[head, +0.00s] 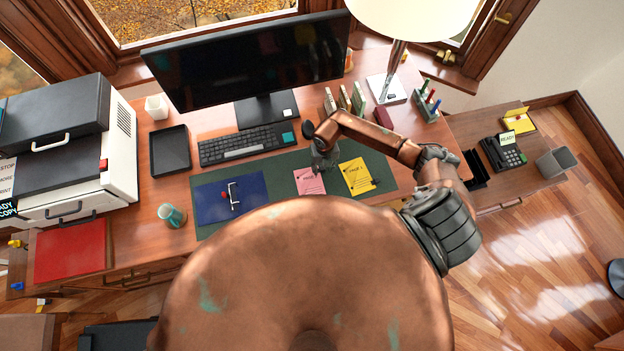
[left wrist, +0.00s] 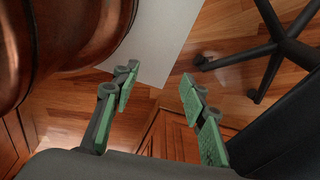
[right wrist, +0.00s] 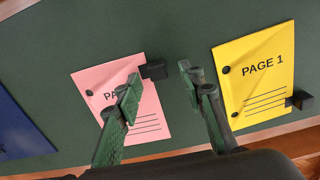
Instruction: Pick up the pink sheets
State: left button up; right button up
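The pink sheets (head: 311,183) lie flat on the green desk mat, between the blue folder and the yellow sheets. In the right wrist view the pink sheets (right wrist: 147,115) show part of a "PAGE" title, printed lines and a black clip at the upper right corner. My right gripper (head: 322,163) is above the pink sheets' upper right. In the right wrist view its fingers (right wrist: 158,77) are apart and empty, the left finger overlapping the sheets and the right one over bare mat. My left gripper (left wrist: 157,82) is open and empty, away from the desk, over the floor.
Yellow sheets (head: 353,177) marked "PAGE 1" with a black clip lie just right of the pink ones. A blue folder (head: 217,203) with a metal-looking piece on it lies left. A keyboard (head: 236,146), monitor (head: 250,65) and lamp (head: 391,85) stand behind.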

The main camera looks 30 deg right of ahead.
jog(key=shift+w, duration=0.1)
jog(key=c, duration=0.7)
grip_shut()
pick_arm(q)
jog(key=shift+s+f, duration=0.1)
jog(key=shift+s, duration=0.7)
jog(key=shift+w, duration=0.2)
pick_arm(e)
jog(key=shift+r, duration=0.1)
